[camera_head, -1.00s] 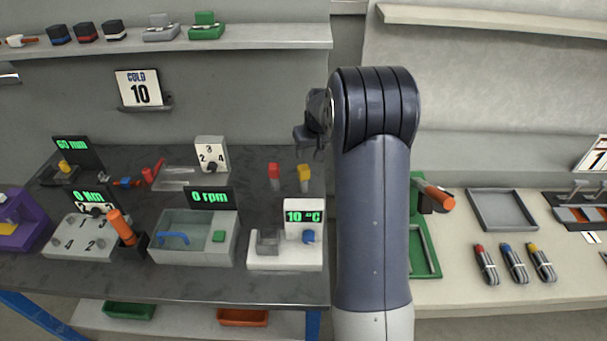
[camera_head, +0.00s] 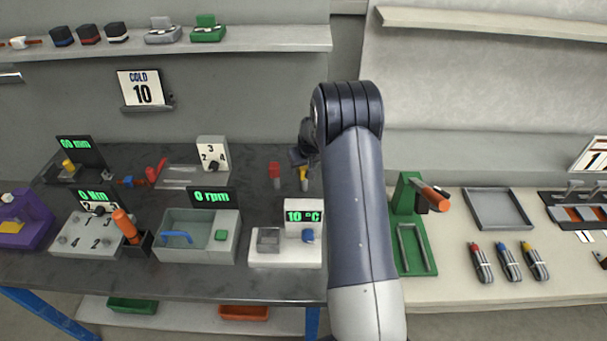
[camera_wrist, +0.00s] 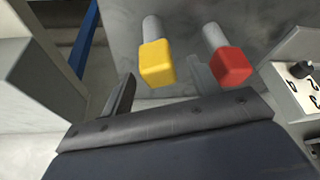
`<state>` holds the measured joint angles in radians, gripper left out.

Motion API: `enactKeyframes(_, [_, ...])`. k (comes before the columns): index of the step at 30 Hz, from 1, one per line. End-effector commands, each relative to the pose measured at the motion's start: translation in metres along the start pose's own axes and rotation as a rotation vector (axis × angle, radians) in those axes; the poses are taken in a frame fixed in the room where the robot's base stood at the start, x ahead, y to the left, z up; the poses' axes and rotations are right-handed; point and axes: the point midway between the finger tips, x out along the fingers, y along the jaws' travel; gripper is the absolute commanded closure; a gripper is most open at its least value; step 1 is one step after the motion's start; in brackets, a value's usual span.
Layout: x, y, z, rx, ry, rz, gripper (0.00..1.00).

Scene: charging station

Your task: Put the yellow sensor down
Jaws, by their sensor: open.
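The yellow sensor (camera_head: 304,180) stands upright on the dark bench, a yellow cap on a grey stem. My gripper (camera_head: 302,160) is at its cap and covers part of it in the head view. In the wrist view the yellow sensor (camera_wrist: 157,62) shows between my two open fingers, with its grey stem beyond the cap. I cannot tell whether a finger touches it. The red sensor (camera_head: 274,175) stands just to its left. In the wrist view the red sensor (camera_wrist: 230,66) is to the right, just outside the right finger.
A white 10 °C unit (camera_head: 286,258) with a grey well stands in front of the sensors. A numbered dial block (camera_head: 213,152) is behind to the left. A rpm bath (camera_head: 196,248) is at left. A green stand (camera_head: 418,250) is on the pale bench at right.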

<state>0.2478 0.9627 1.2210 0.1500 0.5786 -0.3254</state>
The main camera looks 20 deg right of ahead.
Motion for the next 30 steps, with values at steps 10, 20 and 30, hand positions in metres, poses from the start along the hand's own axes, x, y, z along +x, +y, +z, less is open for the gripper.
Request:
enactKeyframes(10, [0.0116, 0.0, 0.0003, 0.0, 0.001, 0.0, 0.42])
enactKeyframes(20, [0.0113, 0.0001, 0.0005, 0.001, 0.0, 0.0, 0.64])
enactKeyframes(30, [0.0111, 0.0001, 0.0003, 0.001, 0.0, 0.0, 0.92])
